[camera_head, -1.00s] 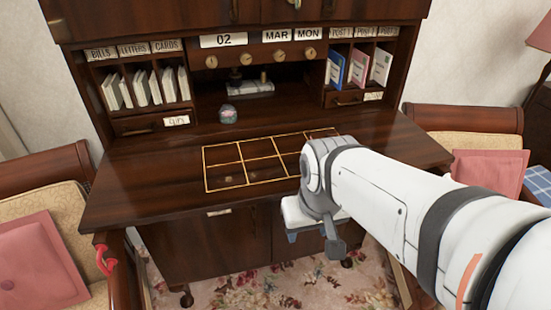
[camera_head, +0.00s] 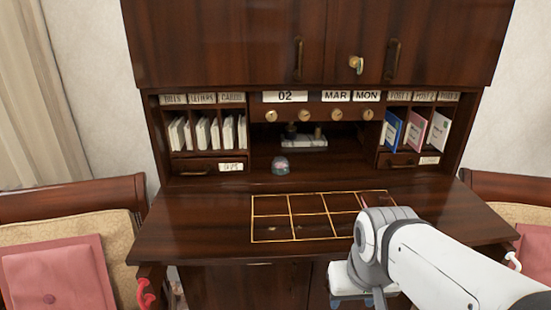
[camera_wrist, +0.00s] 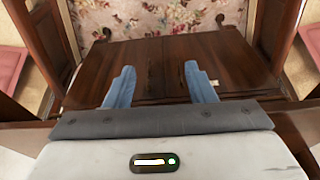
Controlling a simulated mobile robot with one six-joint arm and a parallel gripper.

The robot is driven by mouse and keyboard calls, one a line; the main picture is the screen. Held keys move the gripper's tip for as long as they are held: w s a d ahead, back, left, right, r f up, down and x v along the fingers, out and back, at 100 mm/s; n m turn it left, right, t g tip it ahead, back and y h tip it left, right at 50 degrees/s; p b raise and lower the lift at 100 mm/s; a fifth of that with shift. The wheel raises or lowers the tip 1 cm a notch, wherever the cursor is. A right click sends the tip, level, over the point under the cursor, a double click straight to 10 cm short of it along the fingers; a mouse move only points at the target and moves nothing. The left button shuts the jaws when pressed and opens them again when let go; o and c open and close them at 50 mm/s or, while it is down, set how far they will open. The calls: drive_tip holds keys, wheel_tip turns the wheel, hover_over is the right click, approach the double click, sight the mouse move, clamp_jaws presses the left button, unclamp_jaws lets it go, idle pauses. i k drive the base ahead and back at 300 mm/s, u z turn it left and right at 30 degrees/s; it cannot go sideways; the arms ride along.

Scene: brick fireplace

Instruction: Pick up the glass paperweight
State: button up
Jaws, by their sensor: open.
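The glass paperweight (camera_head: 280,165) is a small rounded clear dome with colour inside. It stands on the desk top (camera_head: 190,226), in front of the middle alcove and behind the gold grid. My gripper (camera_wrist: 157,75) shows in the wrist view with two blue fingers spread apart and nothing between them. In the head view it is at the lower right, by the desk's front edge, partly hidden by my arm. It is well apart from the paperweight, which does not show in the wrist view.
A gold-lined grid (camera_head: 322,217) marks the desk top. Pigeonholes with cards (camera_head: 208,132) and coloured envelopes (camera_head: 415,130) flank the alcove, which holds a pale stand (camera_head: 304,140). Chairs with pink cushions (camera_head: 58,275) stand on both sides. The desk top left of the grid is clear.

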sight(280, 165)
drive_tip(key=u, duration=1)
drive_tip(key=k, duration=0.85)
drive_tip(key=z, duration=0.85)
drive_tip(key=i, duration=1.5)
